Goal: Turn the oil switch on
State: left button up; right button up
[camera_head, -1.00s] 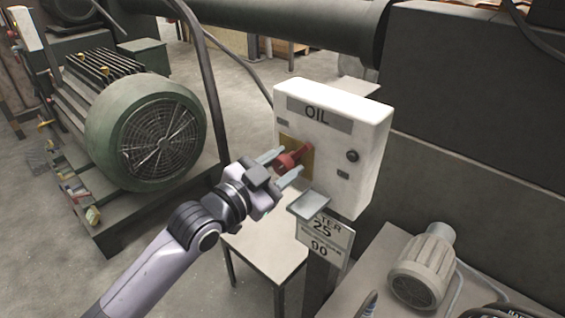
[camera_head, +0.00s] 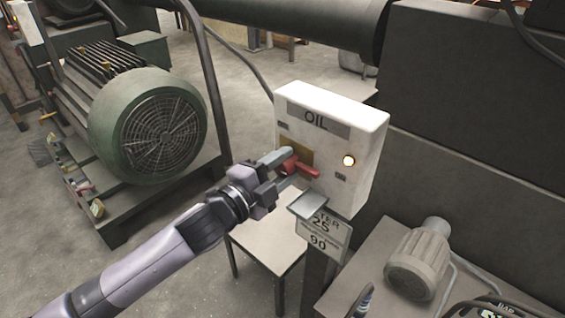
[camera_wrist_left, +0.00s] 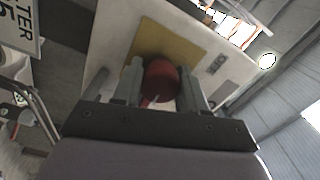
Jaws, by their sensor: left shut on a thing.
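The white oil switch box (camera_head: 350,125), labelled OIL, stands right of centre in the head view. Its red switch handle (camera_head: 306,170) sits on a yellow plate (camera_head: 298,147) and points to the lower right. In the left wrist view the red switch (camera_wrist_left: 161,80) lies between the fingers. My right gripper is not in view.
A metal ledge (camera_head: 308,205) and a sign (camera_head: 322,236) are below the box. A green motor (camera_head: 150,125) stands at left, a small table (camera_head: 268,240) below the arm, a beige motor (camera_head: 420,262) at lower right. Dark machinery (camera_head: 470,120) fills the right.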

pick_arm(q)
jog(key=shift+m, duration=0.6)
jog(key=o, duration=1.1)
jog(key=shift+c, duration=0.2)
jog(key=v, duration=0.7)
jog(key=s+a+f+n+g+y, duration=0.1)
jog(key=s+a+f+n+y, duration=0.2)
jog(key=f, duration=0.6)
jog(key=s+a+f+n+g+y, duration=0.1)
jog(key=s+a+f+n+y, duration=0.2)
jog(key=s+a+f+n, duration=0.4)
jog(key=s+a+f+n+y, duration=0.3)
jog(key=s+a+f+n, duration=0.2)
jog(key=s+f+n, duration=0.4)
jog(key=f+n, duration=0.1)
jog(key=n, duration=0.1)
jog(key=shift+a+f+n+g+y, duration=0.3)
jog(key=shift+a+f+g+y, duration=0.05)
jog(key=shift+g+y, duration=0.05)
